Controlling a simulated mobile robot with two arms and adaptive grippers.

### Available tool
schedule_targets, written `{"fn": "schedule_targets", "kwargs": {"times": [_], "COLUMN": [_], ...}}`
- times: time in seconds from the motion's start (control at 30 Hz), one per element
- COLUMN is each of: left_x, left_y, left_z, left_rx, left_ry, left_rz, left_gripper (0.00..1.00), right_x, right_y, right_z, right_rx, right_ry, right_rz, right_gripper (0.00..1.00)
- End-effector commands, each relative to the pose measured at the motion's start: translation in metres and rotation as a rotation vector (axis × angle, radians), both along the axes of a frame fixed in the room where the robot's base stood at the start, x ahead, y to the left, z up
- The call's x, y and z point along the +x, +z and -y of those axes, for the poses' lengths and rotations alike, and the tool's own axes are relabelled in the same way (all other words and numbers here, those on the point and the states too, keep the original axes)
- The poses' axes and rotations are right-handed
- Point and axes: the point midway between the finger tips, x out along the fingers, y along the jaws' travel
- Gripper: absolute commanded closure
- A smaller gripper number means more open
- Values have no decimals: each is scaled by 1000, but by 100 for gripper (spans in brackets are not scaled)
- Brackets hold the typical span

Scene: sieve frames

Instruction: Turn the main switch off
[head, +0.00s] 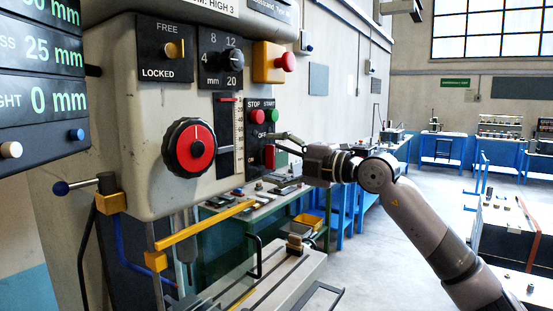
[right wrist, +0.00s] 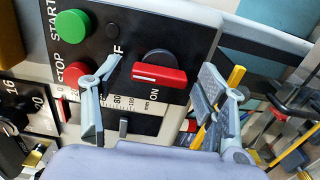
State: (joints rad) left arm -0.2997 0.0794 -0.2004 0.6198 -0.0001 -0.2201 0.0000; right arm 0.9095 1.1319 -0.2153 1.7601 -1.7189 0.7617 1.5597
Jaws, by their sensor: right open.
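The main switch (head: 269,157) is a red handle on a black round base, on the machine's front panel below the STOP and START buttons. In the right wrist view the switch (right wrist: 158,76) shows whole, its red bar lying across the picture with a white line along it. An ON label stands below it there; the OFF label is partly hidden behind a finger. I cannot tell which label the handle points to. My right gripper (head: 277,162) is open in front of the panel, its fingers (right wrist: 162,78) on either side of the handle, with visible gaps. My left gripper is not in view.
The red STOP button (head: 253,117) and green START button (head: 269,116) sit just above the switch. A large red dial (head: 190,147) and a yellow box with a red knob (head: 272,62) are on the machine. A slotted machine table (head: 290,275) lies below.

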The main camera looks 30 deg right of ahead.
Motion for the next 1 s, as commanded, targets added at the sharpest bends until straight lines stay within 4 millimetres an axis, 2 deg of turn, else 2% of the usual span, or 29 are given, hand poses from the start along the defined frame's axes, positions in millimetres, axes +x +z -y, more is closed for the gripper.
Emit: {"fn": "schedule_targets", "kwargs": {"times": [0.27, 0.5, 1.0], "left_x": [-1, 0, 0], "left_y": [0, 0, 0], "left_z": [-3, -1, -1], "left_rx": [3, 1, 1], "left_ry": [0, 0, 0], "left_rz": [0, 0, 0], "left_gripper": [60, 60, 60], "right_x": [-4, -31, -68], "right_y": [-1, -2, -2], "right_z": [3, 14, 28], "right_rx": [0, -4, 3], "right_ry": [-1, -3, 2], "right_rz": [0, -4, -4], "right_gripper": [33, 33, 33]}}
